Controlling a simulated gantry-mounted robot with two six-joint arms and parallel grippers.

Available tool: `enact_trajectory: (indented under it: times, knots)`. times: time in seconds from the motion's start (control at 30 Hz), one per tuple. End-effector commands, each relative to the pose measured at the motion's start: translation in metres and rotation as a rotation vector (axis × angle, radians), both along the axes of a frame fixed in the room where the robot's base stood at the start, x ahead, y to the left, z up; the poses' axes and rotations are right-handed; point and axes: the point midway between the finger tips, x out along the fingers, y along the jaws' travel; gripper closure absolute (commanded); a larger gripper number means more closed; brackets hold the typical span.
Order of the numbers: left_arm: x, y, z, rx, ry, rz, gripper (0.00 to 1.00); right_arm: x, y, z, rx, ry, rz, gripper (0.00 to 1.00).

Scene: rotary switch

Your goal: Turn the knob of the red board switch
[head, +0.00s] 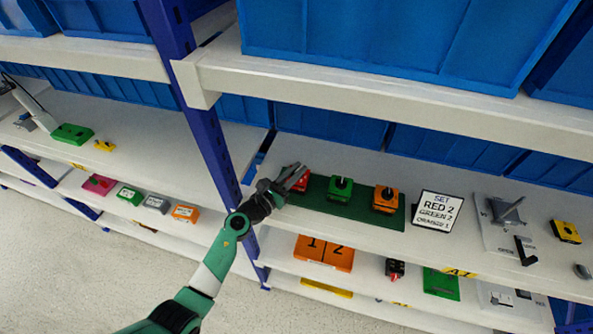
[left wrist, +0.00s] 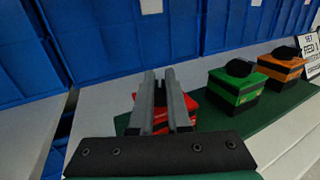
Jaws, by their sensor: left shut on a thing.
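The red switch (head: 301,182) sits at the left end of a dark green board (head: 320,200) on the shelf, with a green switch (head: 340,189) and an orange switch (head: 387,199) to its right. My left gripper (head: 294,176) is over the red switch, its fingers close together. In the left wrist view the red switch (left wrist: 190,111) is below and behind my two grey fingers (left wrist: 161,85). The fingers hide its knob, and they are shut on it. The green switch (left wrist: 236,87) and orange switch (left wrist: 283,66) show dark knobs. My right gripper is not in view.
A sign (head: 437,210) reading "SET RED 2, GREEN 2, ORANGE 1" stands right of the board. A blue upright post (head: 215,150) is left of the arm. Blue bins (head: 330,124) stand behind, and a white shelf beam (head: 400,95) runs above.

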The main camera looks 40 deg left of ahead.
Motion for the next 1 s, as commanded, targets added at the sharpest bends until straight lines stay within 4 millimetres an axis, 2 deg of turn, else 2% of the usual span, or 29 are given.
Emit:
enact_trajectory:
  times: [0.23,0.53,0.9,0.93,1.0]
  knots:
    - [0.0,0.001,-0.002,-0.001,0.0,-0.014,1.0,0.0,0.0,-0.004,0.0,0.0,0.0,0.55]
    - [0.001,0.003,-0.004,0.0,-0.002,-0.215,1.0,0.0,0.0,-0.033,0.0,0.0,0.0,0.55]
    - [0.0,0.001,0.0,0.0,0.001,-0.261,1.0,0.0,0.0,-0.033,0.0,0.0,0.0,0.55]
    - [0.0,0.001,0.0,0.0,0.001,-0.261,0.83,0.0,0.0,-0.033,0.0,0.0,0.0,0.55]
    - [0.0,0.001,0.0,0.0,0.001,-0.261,0.71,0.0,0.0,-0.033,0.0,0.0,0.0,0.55]
